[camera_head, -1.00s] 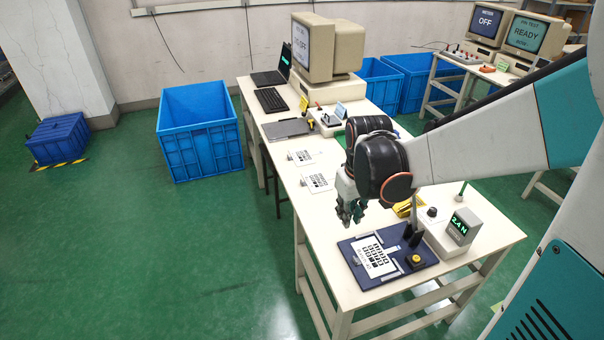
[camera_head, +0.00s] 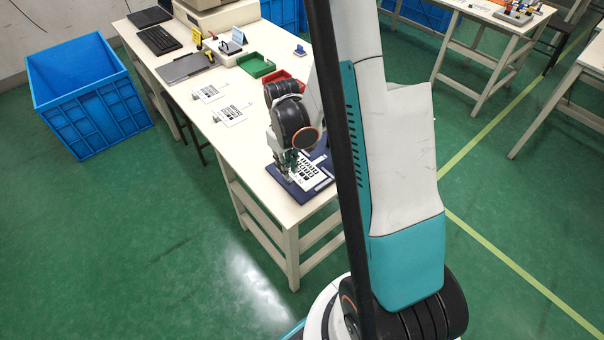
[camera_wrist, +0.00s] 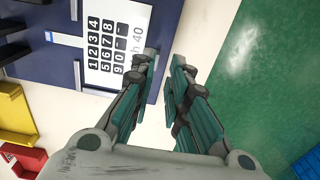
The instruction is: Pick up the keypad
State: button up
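The keypad, a white sheet with black number keys (camera_head: 307,172), lies on a navy plate (camera_head: 300,196) at the near corner of the table. In the wrist view the keypad (camera_wrist: 118,35) lies flat on the navy plate (camera_wrist: 60,75), with "h 40" printed by its edge. My gripper (camera_head: 288,166) is low over the plate's left side, beside the keypad. In the wrist view my gripper (camera_wrist: 165,62) has a gap between its fingertips at the keypad's edge. One finger overlaps that edge in the picture; I cannot tell whether it touches.
A green tray (camera_head: 255,66) and a red tray (camera_head: 287,79) stand behind my gripper. A blue crate (camera_head: 88,100) stands on the floor at left. Floor in front is clear.

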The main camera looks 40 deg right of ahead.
aim_at(288, 180)
jog(key=shift+d+f+b, duration=0.15)
jog(key=shift+f+b, duration=1.25)
jog(key=shift+f, duration=1.75)
grip_shut()
